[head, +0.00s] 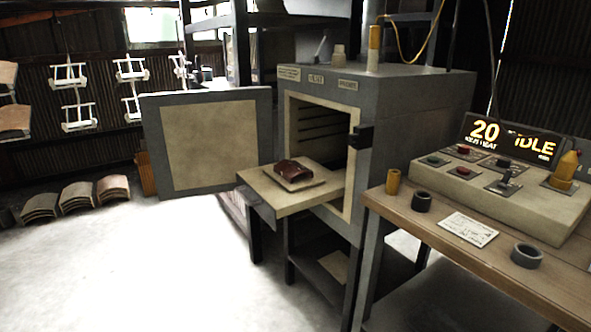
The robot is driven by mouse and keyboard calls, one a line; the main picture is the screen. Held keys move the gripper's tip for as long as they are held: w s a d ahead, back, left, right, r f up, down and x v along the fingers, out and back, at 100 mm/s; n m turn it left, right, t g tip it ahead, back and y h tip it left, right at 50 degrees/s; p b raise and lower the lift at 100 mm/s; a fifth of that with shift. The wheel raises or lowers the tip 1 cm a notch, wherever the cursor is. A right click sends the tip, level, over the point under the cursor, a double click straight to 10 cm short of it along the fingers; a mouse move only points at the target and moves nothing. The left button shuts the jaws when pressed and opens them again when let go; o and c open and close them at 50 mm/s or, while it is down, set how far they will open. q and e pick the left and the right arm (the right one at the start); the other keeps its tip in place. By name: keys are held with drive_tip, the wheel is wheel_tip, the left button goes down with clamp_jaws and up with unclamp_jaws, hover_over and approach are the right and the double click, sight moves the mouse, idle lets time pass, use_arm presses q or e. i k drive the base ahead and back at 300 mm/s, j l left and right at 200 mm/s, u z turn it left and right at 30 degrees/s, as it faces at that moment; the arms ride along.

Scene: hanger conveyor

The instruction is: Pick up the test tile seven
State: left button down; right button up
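The plate rests on a pale shelf (270,199) that sticks out of the open kiln (398,92). I cannot read any number on the tile, so I cannot tell whether it is tile seven. Neither of my grippers is in the head view.
The kiln door (208,144) stands open to the left. A bench (400,208) at the right holds a control panel (500,185), dark rings and a card (468,229). The display (510,140) reads 20 and IDLE. Curved tiles (78,196) are stacked at left. The pale floor is clear.

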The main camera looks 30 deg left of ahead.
sight(287, 169)
drive_tip(key=u, duration=1.1)
drive_tip(key=z, duration=2)
drive_tip(key=u, duration=2)
